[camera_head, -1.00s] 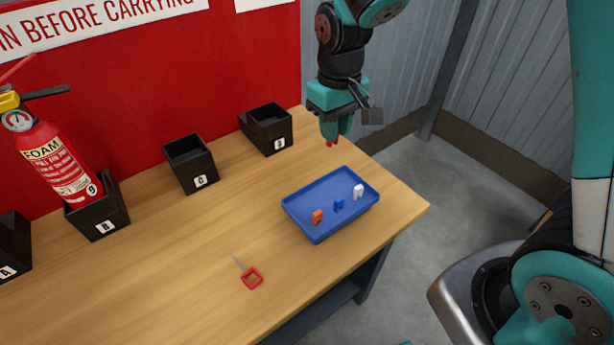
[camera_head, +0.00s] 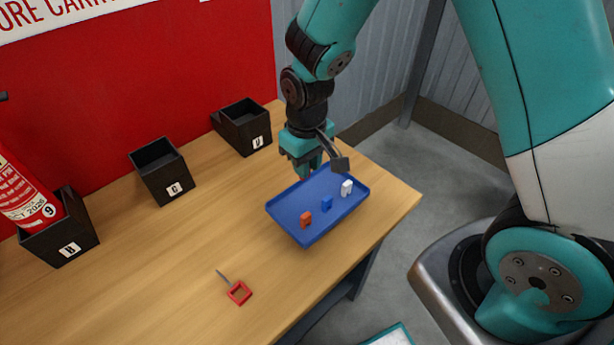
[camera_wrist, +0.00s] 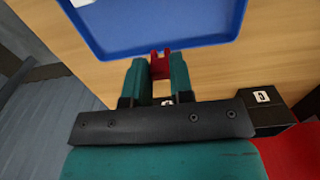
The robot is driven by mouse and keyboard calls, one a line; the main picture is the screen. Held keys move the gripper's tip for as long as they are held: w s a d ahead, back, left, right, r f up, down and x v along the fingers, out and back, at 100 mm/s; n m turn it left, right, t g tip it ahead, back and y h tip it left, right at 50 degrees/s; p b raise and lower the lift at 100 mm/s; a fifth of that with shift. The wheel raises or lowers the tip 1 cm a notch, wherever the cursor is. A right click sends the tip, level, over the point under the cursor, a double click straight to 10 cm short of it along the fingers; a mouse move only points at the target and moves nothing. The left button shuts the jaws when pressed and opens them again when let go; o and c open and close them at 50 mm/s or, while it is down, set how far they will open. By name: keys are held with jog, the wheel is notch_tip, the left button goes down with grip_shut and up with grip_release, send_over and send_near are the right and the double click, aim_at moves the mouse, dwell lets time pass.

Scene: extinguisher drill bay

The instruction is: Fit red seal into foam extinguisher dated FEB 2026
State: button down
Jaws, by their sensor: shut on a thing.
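My gripper (camera_head: 306,170) hangs low beside the blue tray's back left edge. In the wrist view, its two teal fingers (camera_wrist: 159,82) are shut on a small red seal (camera_wrist: 160,60) with a notched end. The head view does not show the seal clearly. A red extinguisher (camera_head: 20,195) stands tilted in box B at the left edge, its top out of view. Its label shows a 9 and a date that seems to read OCT 2026. No extinguisher dated FEB 2026 shows.
The blue tray (camera_head: 278,207) holds an orange-red piece (camera_head: 306,219), a blue piece (camera_head: 327,203) and a white piece (camera_head: 346,188). Black boxes B (camera_head: 68,249), C (camera_head: 172,188) and D (camera_head: 257,143) line the back. A red-handled pin (camera_head: 239,293) lies on the table. The front left tabletop is clear.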

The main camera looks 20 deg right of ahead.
jog(key=shift+f, duration=2.05)
jog(key=shift+f, duration=0.1)
jog(key=c, duration=1)
grip_release()
notch_tip(320, 180, up, 12)
jog(key=s+a+r+n+y, duration=0.1)
jog(key=s+a+r+y, duration=0.1)
jog(key=s+r, duration=0.4)
jog(key=s+a+r+n+y, duration=0.2)
jog(key=s+r, duration=0.4)
jog(key=s, duration=0.6)
jog(key=shift+s+a+r, duration=0.15)
jog(key=shift+a+r, duration=0.05)
jog(key=shift+a, duration=0.15)
